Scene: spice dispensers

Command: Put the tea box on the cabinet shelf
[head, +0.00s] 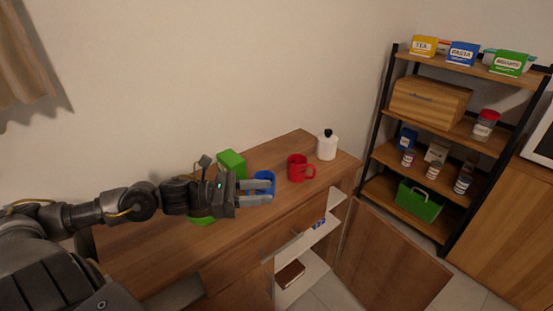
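A yellow box marked TEA (424,46) stands on the top board of the black-framed rack at the right. The wooden cabinet (255,228) has its door (393,255) open, showing white shelves (323,231) inside. My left gripper (270,191) is over the cabinet top, far from the TEA box. Its two fingers point right and stand apart, with nothing clearly held. They overlap the blue mug (265,175) in the picture; I cannot tell whether they touch it. My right gripper is out of view.
A green box (232,163), a red mug (298,168) and a white jar (327,146) stand on the cabinet top. A green item (202,220) is partly hidden by my arm. A brown item (290,274) lies on a lower shelf. Blue PASTA (463,54) and green BISCUITS (510,64) boxes stand beside TEA.

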